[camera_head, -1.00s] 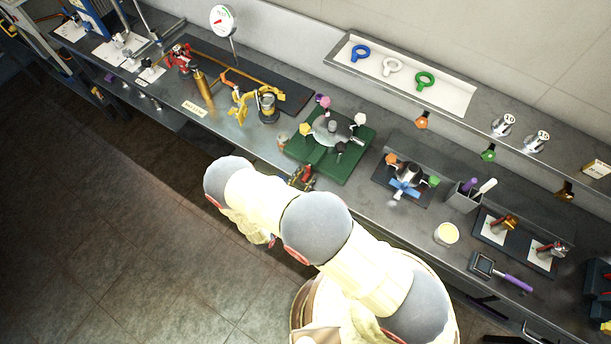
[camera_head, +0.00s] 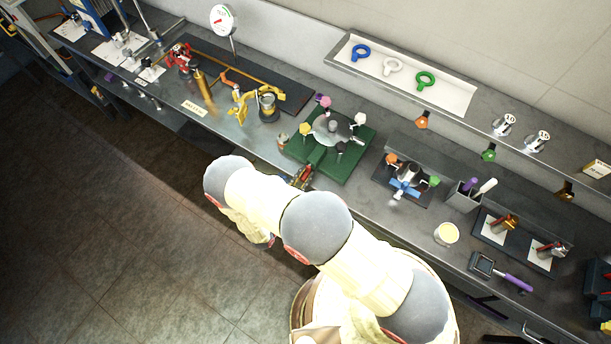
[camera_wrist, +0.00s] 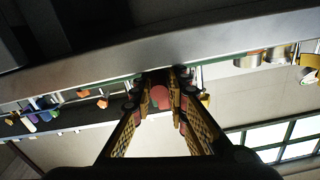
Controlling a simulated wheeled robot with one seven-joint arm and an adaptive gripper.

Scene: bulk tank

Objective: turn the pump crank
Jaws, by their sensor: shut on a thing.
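The pump unit stands on a green base (camera_head: 352,160) in the middle of the bench in the head view. A grey round body and pink, yellow and white knobs show on it. My gripper (camera_head: 302,176) is at the end of this arm. In the wrist view, my gripper (camera_wrist: 160,92) is shut on a red rounded grip (camera_wrist: 160,96), which sits between the two fingers. I cannot tell for certain how the grip joins the pump, as the fingers and bench edge hide it.
A yellow fixture (camera_head: 243,104) and a brass cylinder (camera_head: 204,90) stand left of the pump. A blue-handled fixture (camera_head: 405,184) and a cream cup (camera_head: 446,234) are to the right. A shelf tray (camera_head: 450,92) holds coloured rings behind. The floor in front is clear.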

